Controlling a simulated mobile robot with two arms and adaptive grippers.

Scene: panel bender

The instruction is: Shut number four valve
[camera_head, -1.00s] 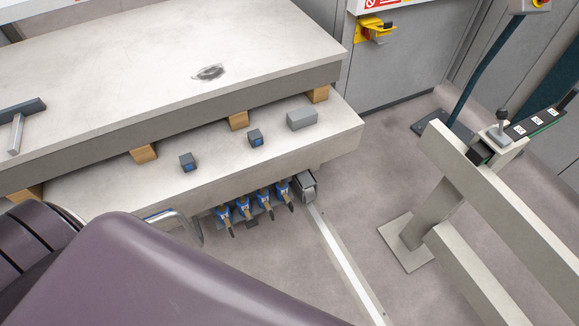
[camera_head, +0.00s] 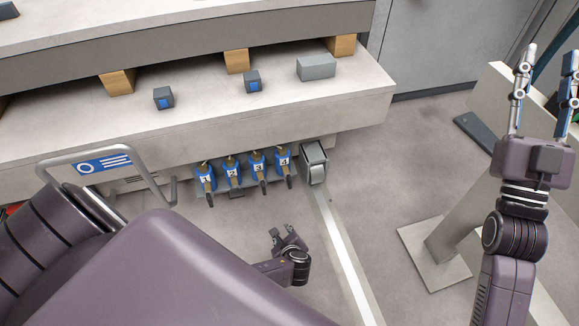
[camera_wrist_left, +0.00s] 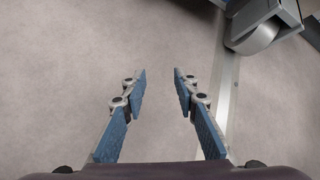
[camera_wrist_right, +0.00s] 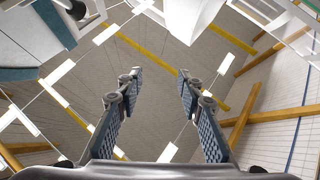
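The number four valve (camera_head: 283,161) is the rightmost in a row of blue-tagged valves under the bench's front edge. Its dark handle points down and slightly right. The valves marked 1 (camera_head: 205,178), 2 (camera_head: 232,172) and 3 (camera_head: 258,167) hang to its left. My left gripper (camera_head: 288,238) is below the number four valve, apart from it. The left wrist view shows its fingers (camera_wrist_left: 160,90) open and empty over the floor. My right gripper (camera_head: 543,75) is raised at the far right, fingers up; the right wrist view shows them (camera_wrist_right: 158,88) open and empty.
A metal handrail (camera_head: 110,160) is at the left. A pale frame (camera_head: 440,240) stands at right.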

